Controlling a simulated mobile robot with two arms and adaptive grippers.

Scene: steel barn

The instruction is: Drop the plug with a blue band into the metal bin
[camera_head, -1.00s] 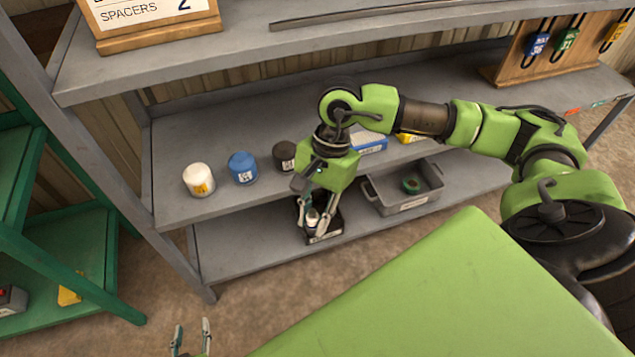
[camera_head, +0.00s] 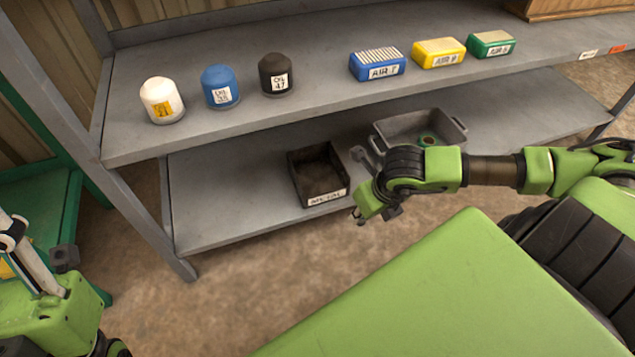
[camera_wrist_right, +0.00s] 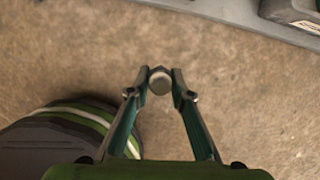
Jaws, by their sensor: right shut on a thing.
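My right gripper (camera_wrist_right: 158,88) is shut on a small grey, rounded plug (camera_wrist_right: 160,77), seen end-on between the fingertips in the right wrist view. No blue band shows on it from this angle. In the head view my right gripper (camera_head: 364,214) hangs in front of the lower shelf's front edge, over the floor. The grey metal bin (camera_head: 459,136) stands on the lower shelf, behind my right wrist, with a green ring-like thing (camera_head: 428,139) inside. My left gripper (camera_head: 40,250) is at the far left, its fingers apparently apart and empty.
A black open box (camera_head: 340,187) with a white label stands on the lower shelf, left of the metal bin, and looks empty. White (camera_head: 161,100), blue (camera_head: 219,87) and black (camera_head: 275,75) capped jars and several labelled blocks line the shelf above. Floor in front is clear.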

